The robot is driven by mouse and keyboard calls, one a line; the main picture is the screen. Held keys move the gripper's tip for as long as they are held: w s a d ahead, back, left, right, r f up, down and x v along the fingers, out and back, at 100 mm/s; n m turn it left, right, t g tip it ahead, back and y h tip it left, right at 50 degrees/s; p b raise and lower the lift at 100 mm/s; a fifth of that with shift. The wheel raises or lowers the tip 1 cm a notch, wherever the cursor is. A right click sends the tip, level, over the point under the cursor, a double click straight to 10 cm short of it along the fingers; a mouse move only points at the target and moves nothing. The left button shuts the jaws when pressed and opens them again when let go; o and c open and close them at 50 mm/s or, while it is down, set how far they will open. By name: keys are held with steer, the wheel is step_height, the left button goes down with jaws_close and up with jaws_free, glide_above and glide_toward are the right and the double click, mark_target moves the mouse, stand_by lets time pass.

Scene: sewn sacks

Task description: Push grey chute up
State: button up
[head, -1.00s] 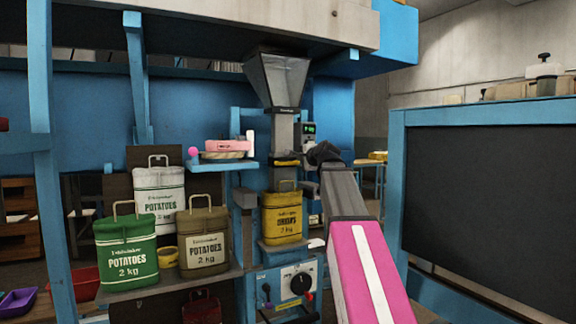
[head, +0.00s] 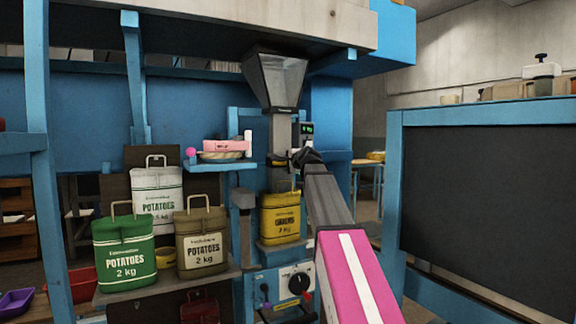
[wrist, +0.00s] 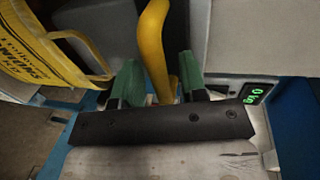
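The grey chute (head: 280,130) hangs upright below the grey hopper (head: 275,80), in the middle of the head view. In the wrist view a curved yellow handle (wrist: 155,45) runs between the two green fingers (wrist: 157,88). The fingers stand apart on either side of it, with a small gap at the left one. The handle is hidden by my gripper in the head view.
Green (head: 125,250), olive (head: 202,245) and white (head: 158,195) potato sacks stand on a shelf at left. A small blue shelf (head: 220,166) with a pink-topped scale is left of the chute. A lit green display (head: 307,128) is close right of the chute.

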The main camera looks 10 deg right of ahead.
jaws_close()
step_height(320, 180, up, 17)
steer(key=shift+f, duration=0.2)
steer(key=shift+o, duration=0.9)
jaws_free()
steer(key=shift+r, duration=0.1)
steer(key=shift+s, duration=0.1)
steer(key=v, duration=1)
steer(key=shift+s, duration=0.3)
